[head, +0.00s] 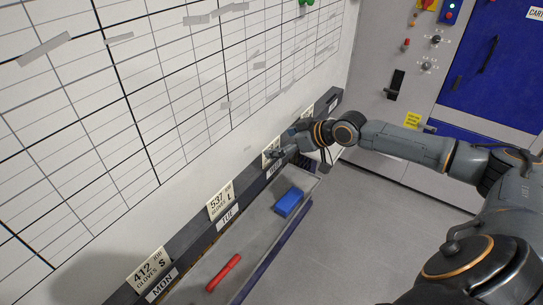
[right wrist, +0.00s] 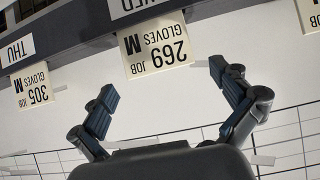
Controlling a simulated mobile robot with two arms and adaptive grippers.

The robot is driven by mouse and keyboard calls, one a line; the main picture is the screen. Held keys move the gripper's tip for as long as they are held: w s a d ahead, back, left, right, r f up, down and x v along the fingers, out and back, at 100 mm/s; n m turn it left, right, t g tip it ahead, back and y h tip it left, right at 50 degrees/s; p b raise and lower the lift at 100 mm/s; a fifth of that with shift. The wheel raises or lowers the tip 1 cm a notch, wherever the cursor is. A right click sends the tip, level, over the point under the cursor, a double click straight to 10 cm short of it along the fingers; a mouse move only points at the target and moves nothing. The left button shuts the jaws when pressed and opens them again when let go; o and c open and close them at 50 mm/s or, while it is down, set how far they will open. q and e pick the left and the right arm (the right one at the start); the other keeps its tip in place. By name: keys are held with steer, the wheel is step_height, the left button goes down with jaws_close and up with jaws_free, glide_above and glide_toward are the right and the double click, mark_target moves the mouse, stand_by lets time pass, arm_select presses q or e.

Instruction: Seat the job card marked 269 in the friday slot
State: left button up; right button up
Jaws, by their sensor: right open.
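In the head view the right gripper (head: 284,152) is at the WED part of the dark rail (head: 190,236). The friday slot's label cannot be read; the rail's far end (head: 330,99) shows. My left gripper is not in view.
Card 412 (head: 148,268) is at MON, card 537 (head: 220,201) at TUE, and card 305 (right wrist: 33,88) at THU. A tray below the rail holds a blue eraser-like block (head: 288,202) and a red marker (head: 224,272). The gridded whiteboard (head: 170,100) rises behind.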

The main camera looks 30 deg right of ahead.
mark_target(272, 144)
steer(key=shift+p+x, duration=0.55)
steer(key=shift+x, duration=1.45)
steer(key=shift+r, duration=0.1)
steer(key=c, duration=1)
